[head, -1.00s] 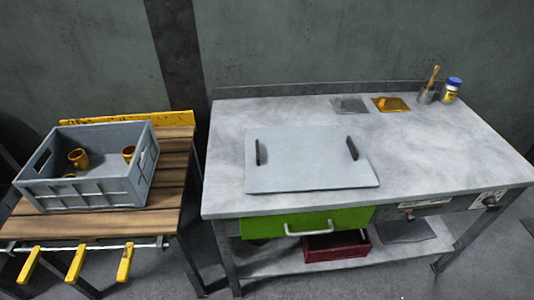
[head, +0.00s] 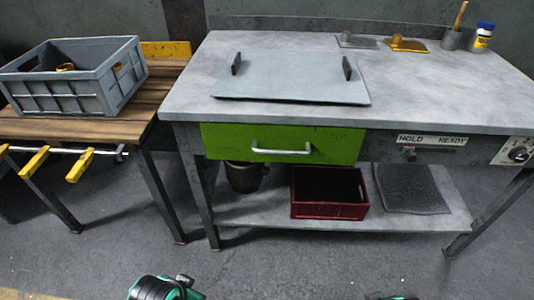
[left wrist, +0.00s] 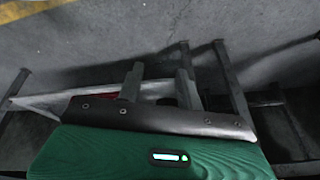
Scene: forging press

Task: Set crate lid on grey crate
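The crate lid (head: 290,78) is a flat light-grey panel with two dark upright handles (head: 236,64) (head: 347,68). It lies on the grey metal workbench near the front edge, above the green drawer. The grey crate (head: 70,97) stands open on the slatted wooden table at the left, with a brass-coloured piece partly visible inside. In the left wrist view my left gripper (left wrist: 159,86) has its two fingers apart with nothing between them, over the floor and table legs. Only green and black parts of my arms show at the bottom of the head view. My right gripper is out of view.
The workbench (head: 440,100) carries two small plates (head: 407,45) (head: 358,41), a brush pot (head: 452,38) and a blue-capped jar (head: 482,38) at the back. A green drawer (head: 225,138) hangs below. A red bin (head: 328,210) stands on the shelf. A floor gap separates the tables.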

